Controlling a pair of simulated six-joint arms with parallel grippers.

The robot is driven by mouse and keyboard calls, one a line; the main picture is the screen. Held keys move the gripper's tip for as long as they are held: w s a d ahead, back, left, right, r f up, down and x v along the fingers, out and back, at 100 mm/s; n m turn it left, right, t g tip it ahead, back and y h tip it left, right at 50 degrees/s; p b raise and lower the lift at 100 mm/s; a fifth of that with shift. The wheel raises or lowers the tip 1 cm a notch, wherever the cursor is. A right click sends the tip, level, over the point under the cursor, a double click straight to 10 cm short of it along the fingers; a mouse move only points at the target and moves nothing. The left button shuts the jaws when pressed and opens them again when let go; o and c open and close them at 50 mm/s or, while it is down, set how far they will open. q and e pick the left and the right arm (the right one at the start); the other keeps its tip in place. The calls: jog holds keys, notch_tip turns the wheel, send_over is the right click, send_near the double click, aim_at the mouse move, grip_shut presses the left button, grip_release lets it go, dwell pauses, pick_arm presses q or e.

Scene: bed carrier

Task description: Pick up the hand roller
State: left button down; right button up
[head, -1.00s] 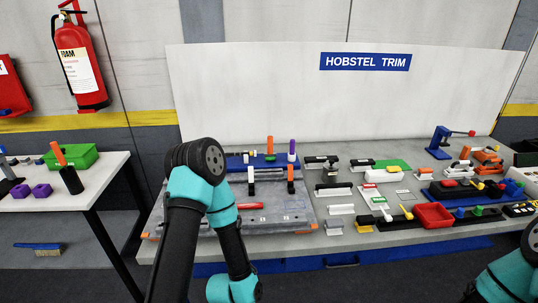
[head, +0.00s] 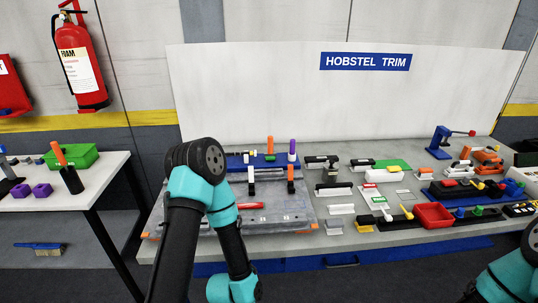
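I cannot say for certain which thing is the hand roller. On the left table, an orange-handled tool with a black lower body (head: 68,175) leans at a tilt. My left arm rises in front of the board's left part and bends back down; its gripper is outside the picture. Only part of my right arm shows at the lower right corner; its gripper is out of view.
A blue tray (head: 262,164) with an orange and a purple upright piece lies behind the board. A red tray (head: 434,215), a blue press (head: 441,143) and several small parts crowd the bench's right side. The left table (head: 105,175) holds a green box (head: 82,157) and purple blocks.

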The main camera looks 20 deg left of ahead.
pick_arm(q)
jog(key=c, duration=0.8)
grip_release()
jog(key=shift+w, duration=0.1)
